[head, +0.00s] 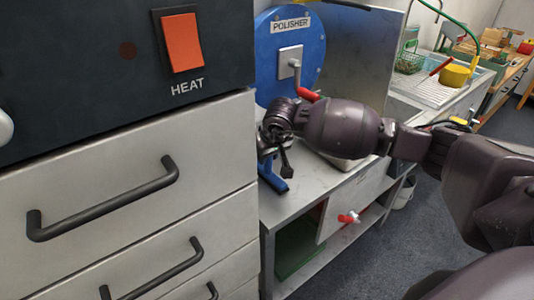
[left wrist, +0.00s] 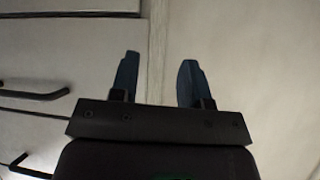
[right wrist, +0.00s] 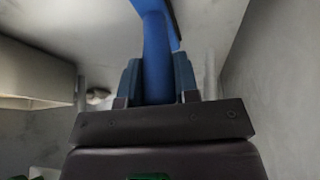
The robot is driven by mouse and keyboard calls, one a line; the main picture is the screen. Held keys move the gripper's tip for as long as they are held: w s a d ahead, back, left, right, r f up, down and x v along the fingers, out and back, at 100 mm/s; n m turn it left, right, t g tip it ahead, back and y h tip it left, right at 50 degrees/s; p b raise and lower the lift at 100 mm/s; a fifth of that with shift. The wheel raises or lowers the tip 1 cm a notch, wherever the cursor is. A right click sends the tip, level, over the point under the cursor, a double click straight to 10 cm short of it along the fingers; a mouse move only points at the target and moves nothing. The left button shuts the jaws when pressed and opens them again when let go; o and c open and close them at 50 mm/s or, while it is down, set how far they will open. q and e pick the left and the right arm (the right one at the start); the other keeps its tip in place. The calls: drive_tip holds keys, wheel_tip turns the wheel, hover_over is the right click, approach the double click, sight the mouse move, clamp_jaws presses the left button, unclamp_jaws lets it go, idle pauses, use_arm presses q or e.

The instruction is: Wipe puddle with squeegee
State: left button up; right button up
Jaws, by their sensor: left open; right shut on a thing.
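My right gripper (head: 277,150) is over the metal bench below the polisher in the head view. In the right wrist view my right gripper (right wrist: 158,78) is shut on a blue handle (right wrist: 156,45), which I take to be the squeegee's. A dark edge runs along the handle's upper right end. Part of the blue squeegee (head: 272,178) also shows below the gripper in the head view, partly hidden by it. My left gripper (left wrist: 160,78) is open and empty in the left wrist view, in front of pale panels; it is not in the head view. I cannot make out a puddle.
A metal bench (head: 300,205) carries a blue polisher (head: 285,50) with a red-handled crank. A drawer cabinet (head: 110,130) with black handles and a HEAT switch (head: 181,42) stands close at left. A sink (head: 440,85) lies behind; open floor (head: 400,245) is at right.

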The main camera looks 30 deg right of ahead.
drive_tip(key=shift+s+d+r+p, duration=0.15)
drive_tip(key=shift+s+p, duration=0.2)
drive_tip(key=shift+s, duration=0.35)
drive_tip(key=shift+s+d+p, duration=0.1)
drive_tip(key=shift+s+p, duration=0.2)
drive_tip(key=shift+s, duration=0.6)
drive_tip(key=shift+s+d+f+p, duration=0.15)
drive_tip(key=shift+s+p, duration=0.05)
drive_tip(key=shift+s, duration=0.8)
drive_tip(key=shift+s+d+f+p, duration=0.1)
drive_tip(key=shift+s+p, duration=0.05)
drive_tip(key=shift+s, duration=0.85)
drive_tip(key=shift+f, duration=0.15)
drive_tip(key=shift+w+a+b, duration=0.1)
drive_tip(key=shift+w+b, duration=0.8)
drive_tip(key=shift+w, duration=0.15)
drive_tip(key=shift+w+a+b, duration=0.15)
drive_tip(key=shift+w+b, duration=0.3)
drive_tip(key=shift+w, duration=0.35)
